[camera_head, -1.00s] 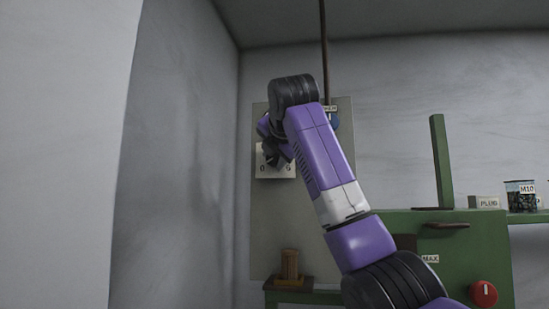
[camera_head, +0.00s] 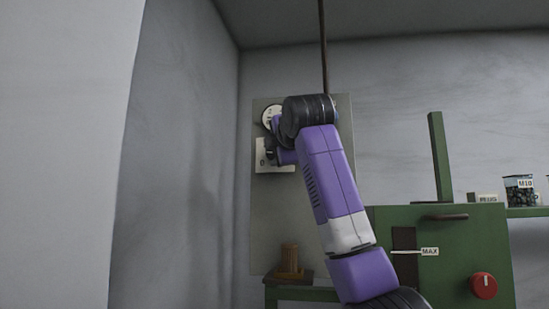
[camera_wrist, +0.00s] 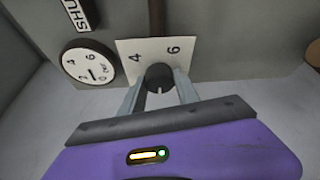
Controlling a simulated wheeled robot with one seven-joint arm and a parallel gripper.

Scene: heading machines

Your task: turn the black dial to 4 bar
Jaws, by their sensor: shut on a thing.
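The black dial (camera_wrist: 158,77) sits on a white plate (camera_wrist: 132,50) with the numbers 4 and 6 showing in the wrist view. A pale mark on the dial points toward the bottom of that picture, away from these numbers. My gripper (camera_wrist: 159,88) is shut on the dial, one finger on each side. In the head view the plate (camera_head: 262,163) shows a 0 at its lower left, and my gripper (camera_head: 274,153) is partly hidden by my wrist. A round white gauge (camera_wrist: 90,65) is beside the plate; its exact reading is unclear.
A grey wall panel (camera_head: 270,215) carries the plate and gauge (camera_head: 268,117). A brown pipe (camera_head: 323,45) runs up from it. A green machine (camera_head: 455,240) with a red knob (camera_head: 483,286) is at right. A small wooden object (camera_head: 290,257) stands below the panel.

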